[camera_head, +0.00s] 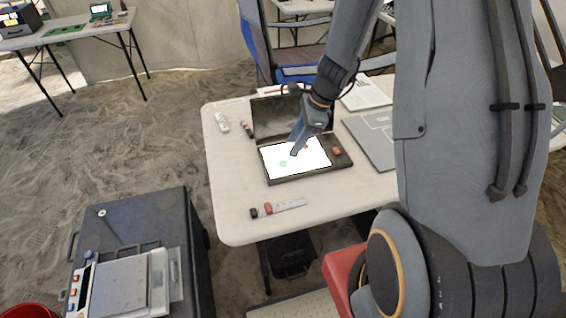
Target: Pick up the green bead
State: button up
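The green bead (283,163) is a small pale green spot on the white surface (310,166) inside an open black case (274,179) on the table. My gripper (296,150) reaches down over the white surface, a little up and right of the bead. It appears apart from the bead, though its height above the surface is hard to judge. The fingers are small and seen at an angle, so I cannot tell whether they are open or shut. A small red spot (306,146) shows beside the fingers, partly hidden by them.
The white table (232,190) also holds a scale bar (288,206), small items (222,122) at left, a grey closed case or laptop (372,140) and papers (366,94). A reddish piece (336,150) sits at the black case's right side.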

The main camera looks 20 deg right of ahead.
aim_at(283, 162)
jog(key=shift+m, duration=0.5)
jog(key=shift+w+d+p+x, duration=0.15)
jog(key=shift+p+x, duration=0.2)
jog(key=shift+x, duration=1.05)
jog(key=shift+w+d+p+x, duration=0.15)
jog(key=shift+p+x, duration=0.25)
jog(key=shift+x, duration=1)
jog(key=shift+w+p+x, duration=0.15)
jog(key=shift+p+x, duration=0.2)
jog(key=shift+x, duration=1.05)
jog(key=shift+f, duration=0.1)
grip_shut()
